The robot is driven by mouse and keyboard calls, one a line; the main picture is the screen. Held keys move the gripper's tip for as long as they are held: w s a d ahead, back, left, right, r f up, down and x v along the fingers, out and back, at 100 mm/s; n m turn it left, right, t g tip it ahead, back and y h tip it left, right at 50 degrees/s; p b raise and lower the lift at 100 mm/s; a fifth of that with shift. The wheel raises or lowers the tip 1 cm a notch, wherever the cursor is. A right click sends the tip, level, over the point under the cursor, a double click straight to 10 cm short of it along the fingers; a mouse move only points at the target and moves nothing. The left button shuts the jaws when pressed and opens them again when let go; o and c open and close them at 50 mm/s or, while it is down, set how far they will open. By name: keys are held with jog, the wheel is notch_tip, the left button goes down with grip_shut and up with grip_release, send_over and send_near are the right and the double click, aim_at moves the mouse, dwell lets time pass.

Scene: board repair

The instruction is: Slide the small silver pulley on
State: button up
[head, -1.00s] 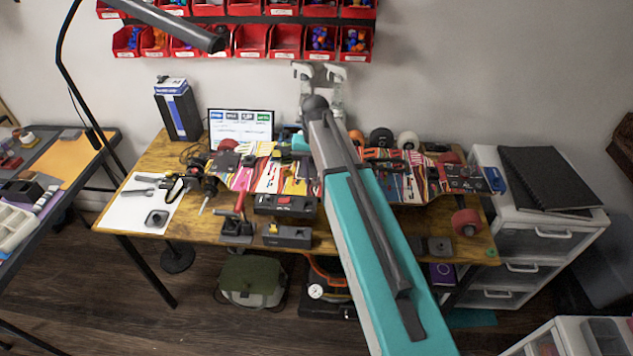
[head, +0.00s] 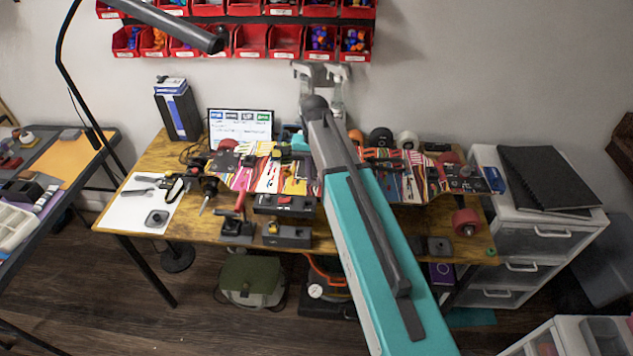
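A long colourful skateboard (head: 240,177) lies across the wooden table. Dark wheels (head: 209,186) show at its left end and a red wheel (head: 466,222) at its right front. I cannot make out a small silver pulley at this size. My teal and grey arm reaches from the bottom right over the middle of the board and hides part of it.
A white mat (head: 126,213) with tools lies at the table's left. Black holders (head: 288,236) stand along the front edge. Loose wheels (head: 381,138) stand behind the board. A white drawer unit (head: 537,230) is at the right. Red bins (head: 250,40) hang on the wall.

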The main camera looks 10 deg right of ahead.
jog(key=shift+r, duration=0.1)
dwell(0.4)
jog(key=s+r+n+b, duration=0.1)
jog(key=n, duration=0.1)
jog(key=s+r+n+b, duration=0.1)
jog(key=n, duration=0.1)
jog(key=s+r+n+b, duration=0.1)
jog(key=r+n, duration=0.1)
jog(key=shift+d+b, duration=0.15)
jog(key=shift+b, duration=0.15)
jog(key=shift+s+d+r+n+b, duration=0.1)
jog(key=shift+s+r+n+b, duration=0.3)
jog(key=shift+n, duration=0.45)
jog(key=shift+s+r+n+b, duration=0.1)
jog(key=shift+s+r+n, duration=0.2)
jog(key=shift+r+n, duration=0.45)
jog(key=shift+f, duration=0.2)
